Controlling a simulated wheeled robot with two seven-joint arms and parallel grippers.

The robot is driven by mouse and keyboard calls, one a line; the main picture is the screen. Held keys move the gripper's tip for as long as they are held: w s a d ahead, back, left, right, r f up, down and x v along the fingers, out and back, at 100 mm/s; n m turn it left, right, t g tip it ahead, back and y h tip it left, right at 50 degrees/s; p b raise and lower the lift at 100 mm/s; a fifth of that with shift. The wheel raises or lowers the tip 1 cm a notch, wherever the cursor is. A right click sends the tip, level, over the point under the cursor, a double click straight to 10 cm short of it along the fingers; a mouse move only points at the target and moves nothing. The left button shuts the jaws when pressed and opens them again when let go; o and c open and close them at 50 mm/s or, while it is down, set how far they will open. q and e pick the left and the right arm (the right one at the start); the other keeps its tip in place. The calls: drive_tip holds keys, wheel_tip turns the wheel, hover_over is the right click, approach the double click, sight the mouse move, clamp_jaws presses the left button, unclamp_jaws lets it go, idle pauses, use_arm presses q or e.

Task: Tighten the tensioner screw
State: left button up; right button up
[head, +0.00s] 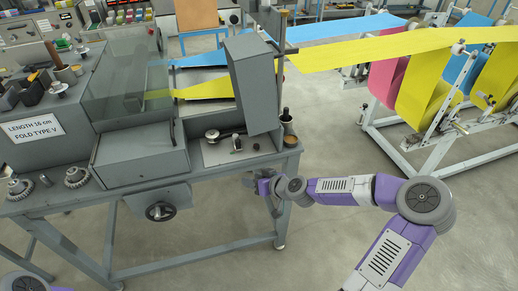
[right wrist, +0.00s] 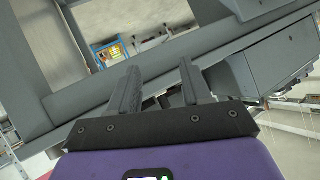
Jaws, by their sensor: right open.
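My right gripper (head: 255,181) is just below the front right edge of the grey machine's bench (head: 245,165). In the right wrist view its two fingers (right wrist: 160,88) are apart with nothing between them. The bench frame fills the view beyond them. On the bench's right end is a light plate with small metal fittings (head: 237,144) and a round knob-like part (head: 212,134). I cannot tell which part is the tensioner screw. My left gripper is not in view; only a piece of purple arm shows at the bottom left.
A handwheel (head: 161,212) sticks out below the bench. Loose gears (head: 76,177) lie at its left end. A tall grey box (head: 252,83) stands above the plate. Yellow cloth (head: 400,47) and blue cloth run to the roll stand (head: 440,140) at right. The floor in front is clear.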

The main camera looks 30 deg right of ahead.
drive_tip(key=n+t+h, duration=0.2)
approach(257, 147)
drive_tip(key=b+x, duration=0.3)
drive_tip(key=x, duration=0.3)
drive_tip(key=shift+w, duration=0.1)
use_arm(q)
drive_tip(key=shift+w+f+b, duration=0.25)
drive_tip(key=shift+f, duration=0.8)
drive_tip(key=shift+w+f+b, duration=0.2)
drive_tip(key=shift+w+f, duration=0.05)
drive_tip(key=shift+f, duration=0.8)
use_arm(e)
drive_tip(key=shift+x, duration=0.85)
drive_tip(key=shift+d, duration=0.1)
clamp_jaws()
